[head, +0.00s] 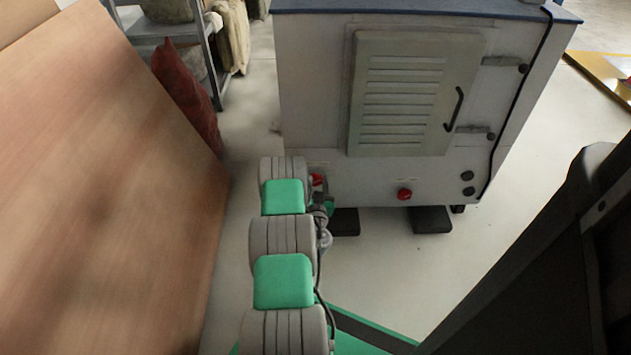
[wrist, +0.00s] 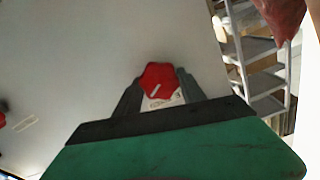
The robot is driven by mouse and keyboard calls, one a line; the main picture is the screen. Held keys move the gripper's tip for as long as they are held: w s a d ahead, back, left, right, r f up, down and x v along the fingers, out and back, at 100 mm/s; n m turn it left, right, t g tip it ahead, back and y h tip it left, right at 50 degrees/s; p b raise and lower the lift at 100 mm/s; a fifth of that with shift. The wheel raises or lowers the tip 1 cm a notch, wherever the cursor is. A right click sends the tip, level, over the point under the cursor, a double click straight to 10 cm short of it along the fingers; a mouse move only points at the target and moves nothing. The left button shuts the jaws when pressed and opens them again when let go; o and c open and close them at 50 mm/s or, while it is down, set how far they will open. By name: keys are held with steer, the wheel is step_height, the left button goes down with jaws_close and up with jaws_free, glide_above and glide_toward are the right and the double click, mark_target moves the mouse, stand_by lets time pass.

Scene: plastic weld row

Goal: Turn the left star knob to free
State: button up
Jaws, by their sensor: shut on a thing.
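The left star knob (wrist: 160,78) is red with a short white mark that slants up to the right in the wrist view. It sits on the pale cabinet front between the two dark fingers of my gripper (wrist: 159,84), which is shut on it. A pale label (wrist: 163,103) shows just below it, its print too small to read. In the head view the left knob (head: 317,180) is partly hidden by my arm. A second red knob (head: 404,194) sits to its right, apart from my gripper; it also shows at the wrist view's left edge.
The grey cabinet (head: 310,100) has a louvred door (head: 405,90) with a black handle above the knobs. A brown panel (head: 100,190) stands close on the left. A shelf rack (head: 215,60) and a red sack (head: 185,95) are behind it.

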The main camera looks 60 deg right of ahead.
steer(key=n+p, duration=0.1)
steer(key=n, duration=0.4)
steer(key=shift+w+n, duration=0.1)
steer(key=shift+n, duration=0.2)
steer(key=n, duration=0.6)
steer(key=shift+w+a+f, duration=0.1)
steer(key=n, duration=0.6)
steer(key=shift+n+b, duration=0.3)
steer(key=shift+b, duration=0.1)
steer(key=n, duration=0.5)
steer(key=shift+f+n, duration=0.15)
steer(key=shift+n, duration=0.15)
steer(key=o, duration=1.4)
steer(key=shift+c, duration=0.2)
